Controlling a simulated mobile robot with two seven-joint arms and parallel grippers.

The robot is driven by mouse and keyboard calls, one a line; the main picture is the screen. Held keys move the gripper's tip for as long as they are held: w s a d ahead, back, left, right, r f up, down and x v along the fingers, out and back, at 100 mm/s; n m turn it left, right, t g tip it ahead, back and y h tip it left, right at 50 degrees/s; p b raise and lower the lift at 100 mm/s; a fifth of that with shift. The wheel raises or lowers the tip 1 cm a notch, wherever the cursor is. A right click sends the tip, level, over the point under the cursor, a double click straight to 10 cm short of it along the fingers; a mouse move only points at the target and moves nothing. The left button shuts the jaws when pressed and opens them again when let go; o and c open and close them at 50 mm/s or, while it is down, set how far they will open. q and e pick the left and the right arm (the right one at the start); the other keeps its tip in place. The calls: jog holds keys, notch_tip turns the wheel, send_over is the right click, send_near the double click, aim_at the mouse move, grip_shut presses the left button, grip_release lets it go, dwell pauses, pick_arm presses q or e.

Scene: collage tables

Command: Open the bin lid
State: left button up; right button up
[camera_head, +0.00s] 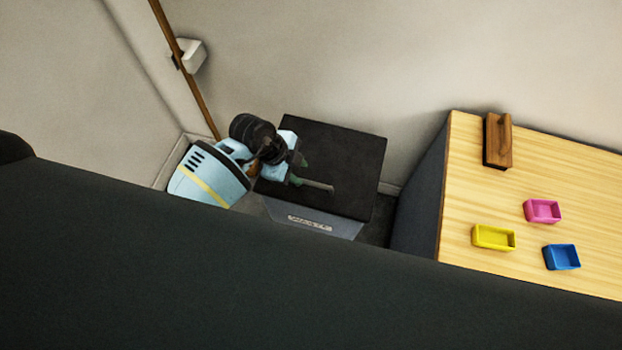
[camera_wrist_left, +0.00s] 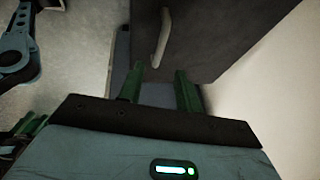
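The bin (camera_head: 318,228) stands on the floor against the wall, with a grey front that bears a pale label. Its dark square lid (camera_head: 345,150) covers the top, and I see no opening into the bin. A pale bar handle (camera_head: 318,186) lies at the lid's near part. My left gripper (camera_head: 298,170) is over the lid, beside the handle's left end. In the left wrist view, its green fingers (camera_wrist_left: 160,72) are apart with nothing between them, and the handle (camera_wrist_left: 162,38) is just beyond their tips.
A wooden table (camera_head: 470,170) stands right of the bin. It holds a brown wooden block with a grip (camera_head: 497,142) and pink (camera_head: 542,211), yellow (camera_head: 493,237) and blue (camera_head: 561,257) trays. A wooden pole (camera_head: 190,75) leans at the left by a white wall fitting (camera_head: 191,56).

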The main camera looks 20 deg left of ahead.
aim_at(314, 183)
pick_arm(q)
jog(key=b+x, duration=0.1)
jog(key=x, duration=0.5)
jog(key=shift+d+f+b, duration=0.1)
jog(key=shift+f+b, duration=0.05)
jog(key=shift+b, duration=0.15)
jog(key=shift+w+d+f, duration=0.1)
jog(key=shift+d+f, duration=0.15)
jog(key=shift+f, duration=0.3)
jog(key=shift+d+f, duration=0.1)
jog(key=shift+f, duration=0.05)
grip_shut()
